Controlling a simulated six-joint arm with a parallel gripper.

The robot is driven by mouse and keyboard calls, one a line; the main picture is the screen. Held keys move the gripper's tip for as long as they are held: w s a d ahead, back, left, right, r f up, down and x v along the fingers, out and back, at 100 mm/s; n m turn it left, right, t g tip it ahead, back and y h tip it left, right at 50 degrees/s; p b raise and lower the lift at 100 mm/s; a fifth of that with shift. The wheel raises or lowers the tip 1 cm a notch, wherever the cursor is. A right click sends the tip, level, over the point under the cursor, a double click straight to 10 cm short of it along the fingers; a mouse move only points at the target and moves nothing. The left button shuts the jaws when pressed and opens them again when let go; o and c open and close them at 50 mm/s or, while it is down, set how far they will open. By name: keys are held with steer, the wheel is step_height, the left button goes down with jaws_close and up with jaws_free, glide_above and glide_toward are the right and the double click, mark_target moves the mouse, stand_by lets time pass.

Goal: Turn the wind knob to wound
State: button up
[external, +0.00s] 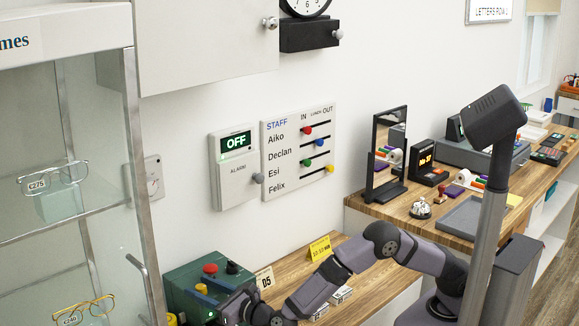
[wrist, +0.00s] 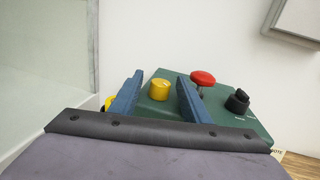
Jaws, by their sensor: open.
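A grey knob (external: 337,34) sticks out from the right side of the black box (external: 308,34) under the wall clock (external: 304,7); I cannot read any "wind" or "wound" marking. My gripper (external: 208,292) is low at the left, far below that knob, at the green control box (external: 182,275). In the wrist view, my gripper (wrist: 160,82) is open, its two blue fingers apart. A yellow knob (wrist: 159,90) on the green box (wrist: 228,118) shows between them; I cannot tell whether they touch it.
The green box also carries a red button (wrist: 203,78) and a black knob (wrist: 238,101). A glass display case (external: 70,170) stands at the left. The alarm panel (external: 235,168) and staff board (external: 298,152) hang on the wall. A white cabinet (external: 205,40) is left of the clock.

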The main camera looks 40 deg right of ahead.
steer(key=shift+w+a, duration=0.1)
steer(key=shift+w, duration=0.3)
steer(key=c, duration=1)
steer(key=shift+c, duration=0.2)
steer(key=shift+f+m+h+b, duration=0.15)
steer(key=shift+m+h+b, duration=0.15)
steer(key=shift+b, duration=0.65)
steer(key=m+h+b, duration=0.1)
steer(key=b, duration=0.1)
steer(key=shift+t+h+b, duration=0.3)
steer(key=h+b, duration=0.1)
steer(key=m+h+b, duration=0.1)
steer(key=shift+r+m+h+b, duration=0.2)
steer(key=shift+m+h+b, duration=0.1)
steer(key=shift+h+b, duration=0.1)
steer(key=shift+r+m+h, duration=0.15)
steer(key=shift+m+h, duration=0.35)
steer(key=shift+h, duration=0.2)
steer(key=shift+m+h+b, duration=0.3)
steer(key=shift+h, duration=0.1)
